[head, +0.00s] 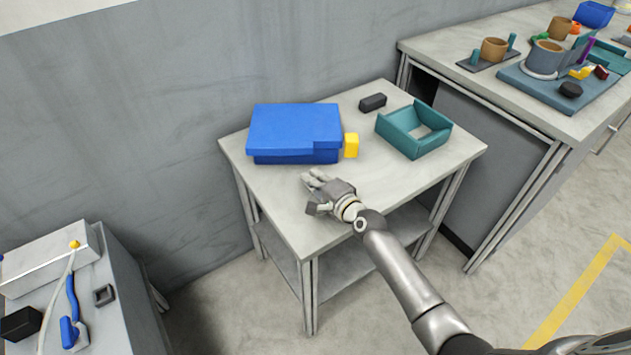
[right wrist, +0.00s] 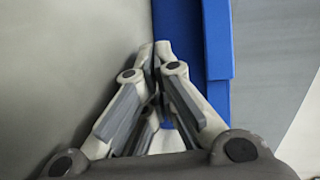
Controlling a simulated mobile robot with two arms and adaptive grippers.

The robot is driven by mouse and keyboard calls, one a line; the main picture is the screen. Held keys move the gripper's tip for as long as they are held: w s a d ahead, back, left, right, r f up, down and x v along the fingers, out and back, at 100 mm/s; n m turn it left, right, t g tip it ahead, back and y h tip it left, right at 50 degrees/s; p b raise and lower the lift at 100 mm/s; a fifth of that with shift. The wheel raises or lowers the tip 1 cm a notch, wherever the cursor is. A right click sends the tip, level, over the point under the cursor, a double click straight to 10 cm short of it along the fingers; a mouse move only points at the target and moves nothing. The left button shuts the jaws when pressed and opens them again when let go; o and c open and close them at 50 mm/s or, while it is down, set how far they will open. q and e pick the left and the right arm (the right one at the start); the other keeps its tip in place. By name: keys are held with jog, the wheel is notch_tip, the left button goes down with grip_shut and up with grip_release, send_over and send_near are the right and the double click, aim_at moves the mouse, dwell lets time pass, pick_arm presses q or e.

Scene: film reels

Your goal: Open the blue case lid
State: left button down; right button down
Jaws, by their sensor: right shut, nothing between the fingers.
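The blue case (head: 294,130) sits on the grey table, toward its back left, with its lid down. Its blue side also shows in the right wrist view (right wrist: 218,50), just beyond and right of my fingertips. My right gripper (head: 308,180) is over the table in front of the case's front edge. Its fingers are shut with nothing between them, as the right wrist view (right wrist: 155,52) also shows. In the head view a gap shows between fingertips and case. My left gripper is not in view.
A yellow block (head: 351,145) stands at the case's right side. A black block (head: 373,102) and a teal open tray (head: 432,144) are farther right on the table (head: 262,187). Another bench (head: 470,85) with parts stands at the right. A grey cabinet (head: 110,290) is at the lower left.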

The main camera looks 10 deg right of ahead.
aim_at(304, 154)
jog(key=shift+r+b+x, duration=0.2)
jog(key=shift+b+x, duration=0.2)
jog(key=shift+x, duration=0.65)
jog(key=shift+w+d, duration=0.1)
jog(key=shift+w, duration=0.05)
jog(key=shift+s+f, duration=0.1)
jog(key=shift+s, duration=0.15)
jog(key=r+p, duration=0.2)
jog(key=r, duration=0.1)
jog(key=shift+w, duration=0.35)
notch_tip(304, 154, up, 2)
jog(key=shift+w+r+p, duration=0.1)
jog(key=shift+w+p, duration=0.05)
jog(key=shift+p, duration=1.05)
jog(key=r+p, duration=0.2)
jog(key=w+r+p, duration=0.1)
jog(key=r+p, duration=0.1)
jog(key=r, duration=0.1)
jog(key=shift+w+d+r, duration=0.1)
jog(key=shift+d, duration=0.05)
